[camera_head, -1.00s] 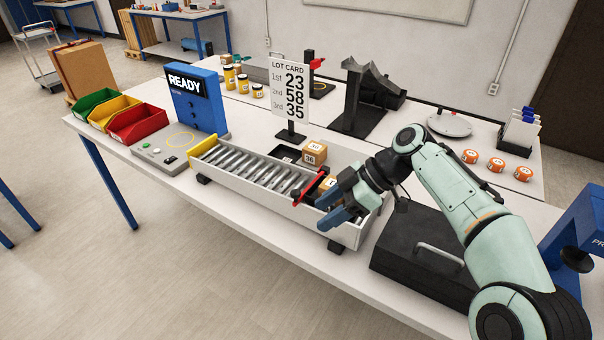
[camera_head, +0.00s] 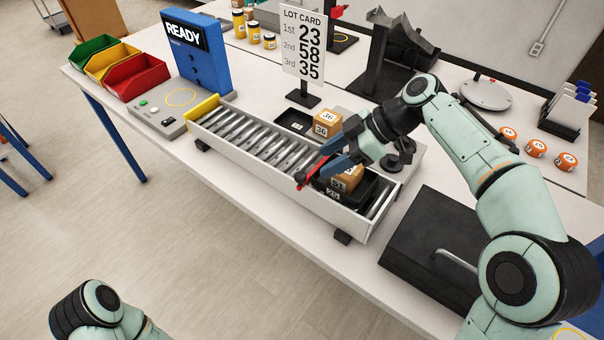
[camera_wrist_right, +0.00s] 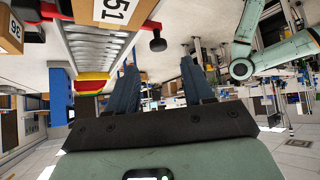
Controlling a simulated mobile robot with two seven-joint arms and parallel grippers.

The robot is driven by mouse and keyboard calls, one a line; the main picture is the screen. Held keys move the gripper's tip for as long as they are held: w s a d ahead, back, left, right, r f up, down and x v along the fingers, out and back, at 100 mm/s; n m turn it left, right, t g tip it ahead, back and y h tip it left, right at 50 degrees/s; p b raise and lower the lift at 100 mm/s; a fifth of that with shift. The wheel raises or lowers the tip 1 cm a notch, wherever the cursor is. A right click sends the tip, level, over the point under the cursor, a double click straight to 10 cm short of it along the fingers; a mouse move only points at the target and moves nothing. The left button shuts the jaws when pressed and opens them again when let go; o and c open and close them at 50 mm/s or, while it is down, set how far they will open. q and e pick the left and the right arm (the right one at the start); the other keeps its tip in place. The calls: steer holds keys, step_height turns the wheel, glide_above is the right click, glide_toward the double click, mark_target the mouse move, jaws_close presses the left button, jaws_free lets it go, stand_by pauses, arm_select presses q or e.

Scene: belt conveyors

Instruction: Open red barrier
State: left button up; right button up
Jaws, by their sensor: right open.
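The red barrier (camera_head: 308,173) lies across the roller conveyor (camera_head: 245,140), just in front of a black tray holding a tan box marked 51 (camera_head: 348,180). Part of its red bar (camera_wrist_right: 149,24) and a black knob (camera_wrist_right: 157,43) show at the top of the right wrist view. My right gripper (camera_head: 328,157) is open, with its blue fingers close above the barrier's far part and hiding some of it. In the wrist view, the space between the fingertips (camera_wrist_right: 158,64) is empty; I cannot tell whether a finger touches the bar. My left gripper is out of view.
A box marked 36 (camera_head: 326,123) and a black tray (camera_head: 295,122) sit behind the conveyor. The lot card stand (camera_head: 304,95) is close behind them. A black case (camera_head: 440,245) stands to the right. The floor in front of the table is clear.

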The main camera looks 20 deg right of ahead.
mark_target(302, 175)
steer(key=x, duration=0.9)
steer(key=shift+w, duration=0.15)
steer(key=shift+r, duration=0.1)
jaws_close()
